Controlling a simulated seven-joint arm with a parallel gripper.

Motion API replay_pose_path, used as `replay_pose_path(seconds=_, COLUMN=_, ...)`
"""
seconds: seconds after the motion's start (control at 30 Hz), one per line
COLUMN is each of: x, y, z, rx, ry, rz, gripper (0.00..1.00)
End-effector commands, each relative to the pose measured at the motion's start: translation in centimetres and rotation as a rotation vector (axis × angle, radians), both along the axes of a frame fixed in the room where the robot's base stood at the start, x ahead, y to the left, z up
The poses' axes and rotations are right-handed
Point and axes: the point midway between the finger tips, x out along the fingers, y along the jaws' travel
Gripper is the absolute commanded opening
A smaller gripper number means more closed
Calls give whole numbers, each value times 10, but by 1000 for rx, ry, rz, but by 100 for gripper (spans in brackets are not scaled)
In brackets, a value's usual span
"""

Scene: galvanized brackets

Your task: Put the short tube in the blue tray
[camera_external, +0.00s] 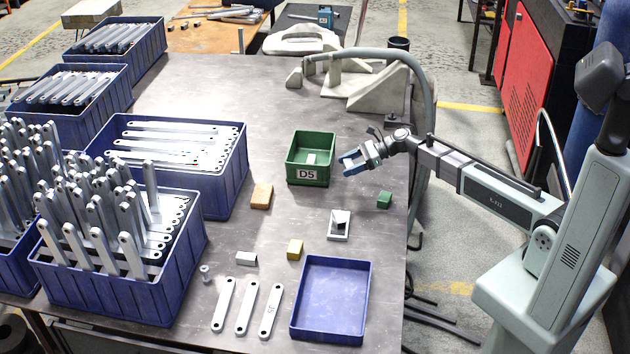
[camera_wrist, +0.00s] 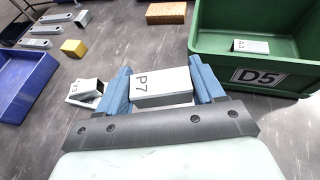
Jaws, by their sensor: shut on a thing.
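My gripper (camera_wrist: 161,85) has blue fingers and is shut on a light grey, box-shaped piece marked P7 (camera_wrist: 165,88); I cannot tell whether it is hollow. In the external view my gripper (camera_external: 349,162) is above the table, just right of the green bin. The blue tray (camera_external: 367,308) is empty at the table's front right, well away from my gripper; it also shows at the left of the wrist view (camera_wrist: 48,66). A short grey piece (camera_external: 247,258) lies left of the tray, and a small round one (camera_external: 205,270) stands farther left.
The green bin (camera_external: 289,160) marked D5 holds a small grey piece (camera_wrist: 251,47). A white square holder (camera_external: 347,236) with a grey piece in it lies between bin and tray. Orange (camera_external: 262,196), yellow (camera_external: 295,249) and green (camera_external: 384,199) blocks are nearby. Blue crates of brackets fill the left.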

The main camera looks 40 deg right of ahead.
Motion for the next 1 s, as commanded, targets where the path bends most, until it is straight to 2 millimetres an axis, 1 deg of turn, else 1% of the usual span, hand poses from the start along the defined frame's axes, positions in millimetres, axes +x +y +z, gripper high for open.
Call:
replay_pose_path(seconds=0.03, x=-12, y=21, z=1, rx=0, ry=0, rz=34, gripper=36)
replay_pose_path(seconds=0.1, x=-24, y=45, z=1, rx=0, ry=1, rz=77, gripper=36)
replay_pose_path(seconds=0.17, x=-36, y=65, z=1, rx=0, ry=1, rz=113, gripper=36)
replay_pose_path(seconds=0.2, x=-44, y=79, z=1, rx=0, ry=2, rz=138, gripper=36)
replay_pose_path(seconds=0.27, x=-57, y=98, z=1, rx=-1, ry=1, rz=174, gripper=36)
replay_pose_path(seconds=0.4, x=-88, y=141, z=2, rx=-1, ry=0, rz=259, gripper=36)
replay_pose_path(seconds=0.57, x=-127, y=186, z=3, rx=-1, ry=1, rz=355, gripper=36)
replay_pose_path(seconds=0.7, x=-163, y=221, z=3, rx=-1, ry=1, rz=441, gripper=36)
replay_pose_path(seconds=0.87, x=-208, y=258, z=4, rx=0, ry=0, rz=537, gripper=36)
replay_pose_path(seconds=1.0, x=-248, y=287, z=5, rx=1, ry=0, rz=623, gripper=36)
